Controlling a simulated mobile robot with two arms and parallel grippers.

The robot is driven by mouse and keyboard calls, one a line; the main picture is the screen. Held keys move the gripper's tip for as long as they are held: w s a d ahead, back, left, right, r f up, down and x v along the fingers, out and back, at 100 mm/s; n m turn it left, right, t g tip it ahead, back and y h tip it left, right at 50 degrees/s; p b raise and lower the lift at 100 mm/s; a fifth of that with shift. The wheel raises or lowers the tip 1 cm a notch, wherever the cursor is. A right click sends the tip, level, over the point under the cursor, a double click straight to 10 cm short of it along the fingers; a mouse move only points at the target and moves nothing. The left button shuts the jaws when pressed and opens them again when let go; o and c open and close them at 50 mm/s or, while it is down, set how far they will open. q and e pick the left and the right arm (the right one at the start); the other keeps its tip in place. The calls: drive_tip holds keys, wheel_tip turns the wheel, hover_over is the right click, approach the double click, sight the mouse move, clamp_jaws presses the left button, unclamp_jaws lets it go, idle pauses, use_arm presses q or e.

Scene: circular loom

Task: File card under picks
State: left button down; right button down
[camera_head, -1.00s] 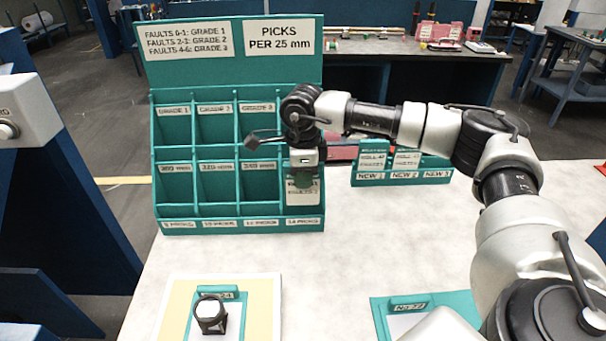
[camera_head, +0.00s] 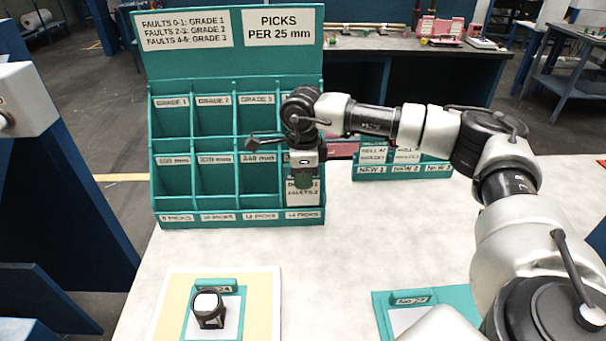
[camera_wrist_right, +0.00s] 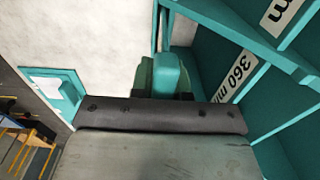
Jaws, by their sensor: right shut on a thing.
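A teal rack (camera_head: 195,187) stands at the back left of the white table, with a sign reading "PICKS PER 25 mm" (camera_head: 278,26). Its front lip bears picks labels, with "14 PICKS" (camera_head: 304,215) at the right end. My right gripper (camera_head: 304,178) is shut on the green grip of a white card (camera_head: 303,192) printed with "FAULTS". The card is upright in the rightmost lower column, above the "14 PICKS" label; whether it rests on the bottom is hidden. The wrist view shows the green grip (camera_wrist_right: 163,75) beside a "360 mm" label (camera_wrist_right: 232,80). My left gripper is not in view.
A smaller teal holder (camera_head: 405,170) with NEW labels stands right of the rack. In front lie a cream board (camera_head: 180,310) with a black-and-white device (camera_head: 208,308), and a teal-edged card (camera_head: 385,312) at front right. The middle of the table is clear.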

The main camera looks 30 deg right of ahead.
drive_tip(key=shift+f+b, duration=0.75)
drive_tip(key=shift+f, duration=0.4)
drive_tip(key=c, duration=1)
unclamp_jaws()
drive_tip(key=shift+r, duration=0.1)
wheel_tip(320, 180, up, 11)
drive_tip(key=shift+f+b, duration=0.1)
drive_tip(key=shift+b, duration=0.65)
